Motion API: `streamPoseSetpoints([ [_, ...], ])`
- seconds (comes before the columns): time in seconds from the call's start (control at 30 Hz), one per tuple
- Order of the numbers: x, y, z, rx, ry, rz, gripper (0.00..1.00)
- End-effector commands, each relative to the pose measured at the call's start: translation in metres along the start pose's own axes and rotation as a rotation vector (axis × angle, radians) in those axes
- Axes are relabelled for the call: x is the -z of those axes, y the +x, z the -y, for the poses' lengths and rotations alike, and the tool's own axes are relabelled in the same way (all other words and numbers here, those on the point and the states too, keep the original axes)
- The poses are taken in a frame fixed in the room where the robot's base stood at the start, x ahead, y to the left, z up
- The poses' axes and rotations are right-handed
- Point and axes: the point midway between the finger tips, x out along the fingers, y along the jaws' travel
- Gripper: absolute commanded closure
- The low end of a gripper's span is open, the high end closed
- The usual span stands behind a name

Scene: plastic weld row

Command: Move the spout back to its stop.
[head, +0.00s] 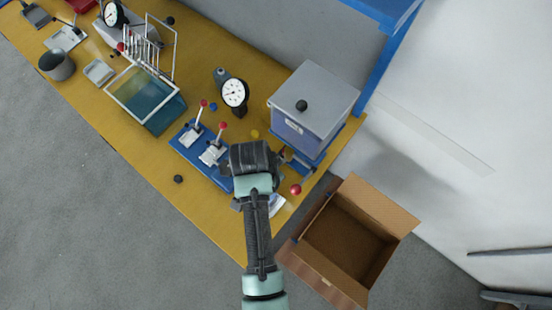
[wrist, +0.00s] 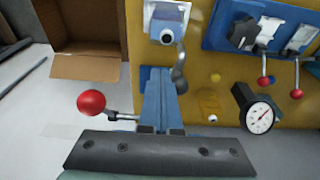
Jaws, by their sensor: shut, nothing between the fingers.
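In the wrist view a short grey bent piece (wrist: 181,78) looks like the spout. It hangs below a blue and white fitting (wrist: 164,30); I cannot tell whether they are joined, or where its stop is. My gripper (wrist: 160,78) is shut and empty, its narrow fingers side by side just left of the grey piece. I cannot tell whether they touch it. A red ball on a metal rod (wrist: 91,102) is left of the fingers. In the head view my gripper hides part of this area, and the red ball (head: 296,189) shows to its right.
A grey-lidded blue box (head: 314,97) stands behind my gripper. Left of it are a blue lever panel (head: 184,150) with red knobs and a dial gauge (head: 235,93). An open cardboard box (head: 395,205) is at the right. The table's front strip is mostly clear.

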Motion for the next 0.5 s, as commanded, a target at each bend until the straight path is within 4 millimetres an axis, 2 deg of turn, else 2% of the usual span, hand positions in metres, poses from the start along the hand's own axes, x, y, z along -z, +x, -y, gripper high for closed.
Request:
streamPoseSetpoints([
  [0.5, -0.0001, 0.0000, 0.0056, 0.000, 0.000, 0.000, 1.00],
])
